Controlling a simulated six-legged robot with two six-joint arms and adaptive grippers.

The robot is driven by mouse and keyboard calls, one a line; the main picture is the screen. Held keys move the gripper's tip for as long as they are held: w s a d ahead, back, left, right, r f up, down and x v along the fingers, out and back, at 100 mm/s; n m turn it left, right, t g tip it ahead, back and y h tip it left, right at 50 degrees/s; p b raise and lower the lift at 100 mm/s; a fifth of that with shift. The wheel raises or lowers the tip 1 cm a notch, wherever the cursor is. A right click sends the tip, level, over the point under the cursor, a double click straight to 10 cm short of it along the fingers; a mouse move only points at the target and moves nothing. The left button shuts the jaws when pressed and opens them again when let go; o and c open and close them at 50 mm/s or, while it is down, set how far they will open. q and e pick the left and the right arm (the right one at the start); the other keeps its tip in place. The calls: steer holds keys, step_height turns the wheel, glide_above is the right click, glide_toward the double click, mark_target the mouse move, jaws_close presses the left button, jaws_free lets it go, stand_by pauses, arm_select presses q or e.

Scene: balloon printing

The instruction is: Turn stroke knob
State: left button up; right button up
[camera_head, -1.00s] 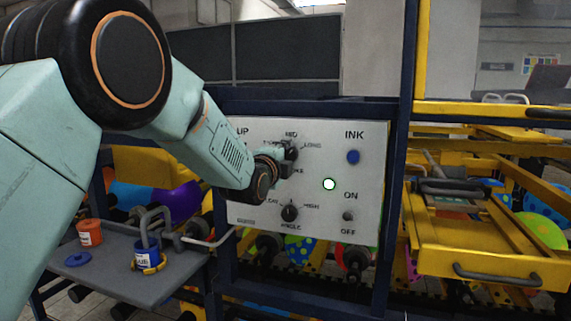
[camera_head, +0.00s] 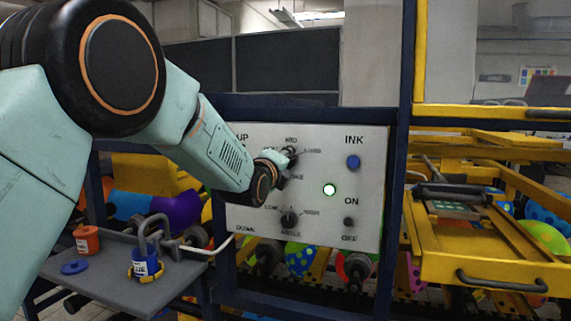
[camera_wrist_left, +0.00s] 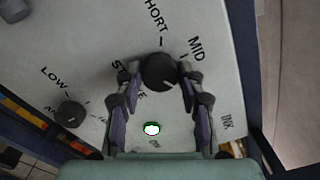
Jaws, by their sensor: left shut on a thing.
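The stroke knob (camera_wrist_left: 160,72) is a round black knob on a white control panel (camera_head: 357,215). In the left wrist view it sits between the two fingers of my left gripper (camera_wrist_left: 157,80), which is shut on it. The words SHORT and MID show beside it, and part of the STROKE label is covered by a finger. In the head view my left gripper (camera_head: 285,165) reaches the panel from the left and hides most of the knob. My right gripper is not in view.
The panel also carries a lower angle knob (camera_head: 289,219), a blue ink button (camera_head: 353,162), a lit green-white button (camera_head: 330,190) and an on/off switch (camera_head: 348,222). A grey shelf (camera_head: 110,262) with ink containers stands left. A yellow tray (camera_head: 470,262) is at right.

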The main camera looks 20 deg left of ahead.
arm_select(q)
steer(key=shift+f, duration=0.35)
steer(key=o, duration=1.1)
steer(key=shift+s+r, duration=0.1)
steer(key=shift+r, duration=0.1)
steer(key=shift+o, duration=0.4)
steer(key=s, duration=1.2)
steer(key=shift+a, duration=0.2)
steer(key=shift+w, duration=0.1)
